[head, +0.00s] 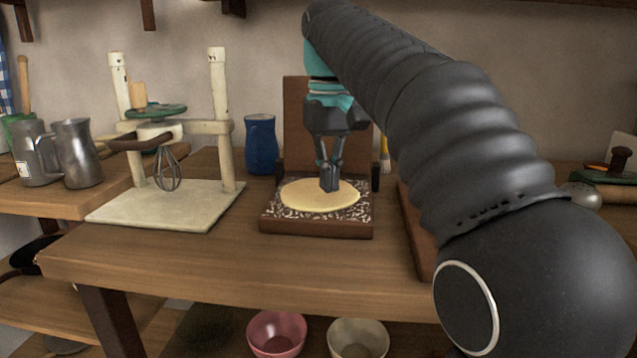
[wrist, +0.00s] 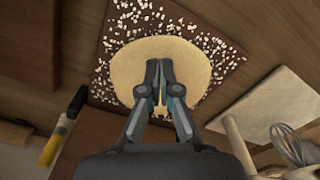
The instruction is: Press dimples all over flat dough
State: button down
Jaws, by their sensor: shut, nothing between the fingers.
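The flat dough (head: 305,197) is a pale yellow round on a dark board (head: 318,229) strewn with white flecks. In the wrist view the dough (wrist: 198,62) lies under my fingers, with the flecked board (wrist: 226,52) around it. My gripper (head: 328,188) is shut and empty, pointing down over the right part of the dough. Its fingertips (wrist: 159,66) are together at or just above the surface; I cannot tell if they touch. No dimples can be made out, and the dough behind the fingers is hidden.
A cream stand with a whisk (head: 167,170) and a pale slab (head: 165,210) is left of the board. A blue jar (head: 261,145) stands behind. Metal jugs (head: 76,152) are far left. The table front (head: 230,262) is clear. Bowls (head: 277,334) sit below.

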jog(key=shift+f, duration=0.1)
dwell(0.3)
jog(key=shift+f+b, duration=0.7)
jog(key=shift+f, duration=0.25)
jog(key=shift+f, duration=0.15)
dwell(0.6)
notch_tip(320, 180, up, 2)
jog(key=p, duration=0.2)
jog(key=shift+r+p, duration=0.2)
jog(key=shift+p, duration=0.2)
jog(key=shift+w+d, duration=0.1)
jog(key=shift+w+d+p, duration=1.1)
jog(key=shift+w+d, duration=0.15)
jog(key=shift+d, duration=0.3)
